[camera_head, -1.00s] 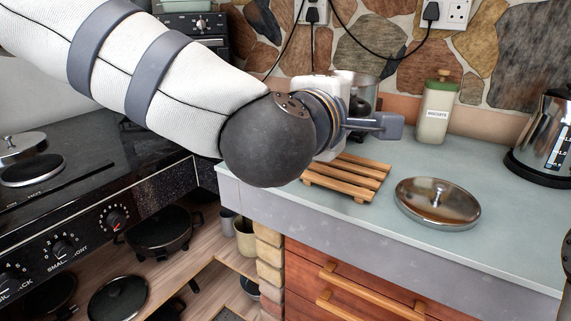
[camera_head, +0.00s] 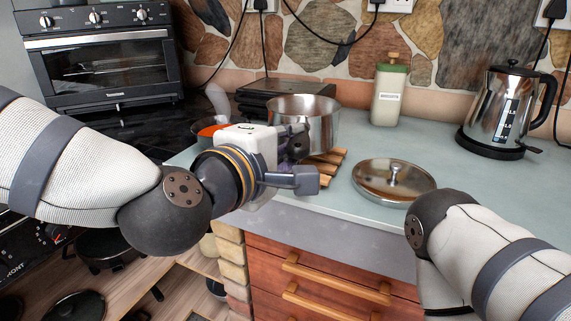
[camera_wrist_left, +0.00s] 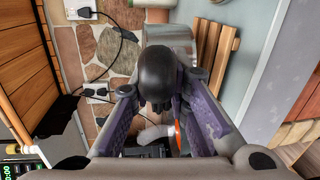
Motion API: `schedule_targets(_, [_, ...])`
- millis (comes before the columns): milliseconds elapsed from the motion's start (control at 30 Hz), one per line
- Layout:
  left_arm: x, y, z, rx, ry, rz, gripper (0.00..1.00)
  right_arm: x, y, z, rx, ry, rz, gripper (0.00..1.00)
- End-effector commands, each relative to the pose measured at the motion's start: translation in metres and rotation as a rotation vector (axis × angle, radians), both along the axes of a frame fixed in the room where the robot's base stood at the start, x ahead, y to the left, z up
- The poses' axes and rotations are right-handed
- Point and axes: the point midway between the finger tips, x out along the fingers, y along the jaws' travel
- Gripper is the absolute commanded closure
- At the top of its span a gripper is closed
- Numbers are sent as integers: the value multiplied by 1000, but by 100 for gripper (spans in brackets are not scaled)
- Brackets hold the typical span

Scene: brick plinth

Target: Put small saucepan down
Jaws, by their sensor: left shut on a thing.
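The small saucepan (camera_head: 303,122) is shiny steel and upright, behind my left gripper (camera_head: 296,168) in the head view. In the left wrist view, its black handle (camera_wrist_left: 160,75) lies between the fingers of my left gripper (camera_wrist_left: 164,112), which is shut on it. The steel body of the pan (camera_wrist_left: 172,35) shows beyond the handle. A slatted wooden rack (camera_head: 328,168) shows below and to the right of the pan; I cannot tell whether the pan touches it. My right arm enters from the right, but its gripper is not seen.
A steel lid (camera_head: 394,180) lies on the pale worktop (camera_head: 440,168), right of the rack. A biscuit jar (camera_head: 388,95) and a kettle (camera_head: 498,108) stand towards the back. A dark flat appliance (camera_head: 285,93) is behind the pan. A stone wall closes off the back.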

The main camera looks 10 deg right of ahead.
Motion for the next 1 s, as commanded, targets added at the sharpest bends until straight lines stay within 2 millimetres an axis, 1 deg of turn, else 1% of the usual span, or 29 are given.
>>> schedule_targets(167, [12, -3, -12, -2, -7, 1, 100, -4, 0, -5, 0, 16, 1, 60])
schedule_targets(200, [16, -4, -18, -2, -6, 1, 100, -6, 0, -7, 0, 22, 1, 60])
schedule_targets(300, [15, -4, -40, 0, -3, 0, 100, -11, 0, -11, 0, 36, 1, 60])
schedule_targets(333, [14, -4, -43, -1, -4, 0, 100, -11, 0, -12, 0, 39, 1, 60])
schedule_targets(567, [13, -4, -41, -2, -12, 1, 100, -10, 0, -11, 0, 35, 1, 60])
schedule_targets(700, [14, -4, -46, -3, -10, 0, 100, -11, 0, -12, 0, 39, 1, 60])
schedule_targets(733, [13, -4, -47, 0, -7, 0, 77, -11, 0, -11, 0, 38, 1, 60])
schedule_targets(800, [13, -3, -46, 0, -7, 0, 64, -11, 0, -11, 0, 38, 1, 60])
schedule_targets(1000, [13, -3, -46, -1, -8, 1, 64, -11, 0, -11, 0, 38, 1, 60])
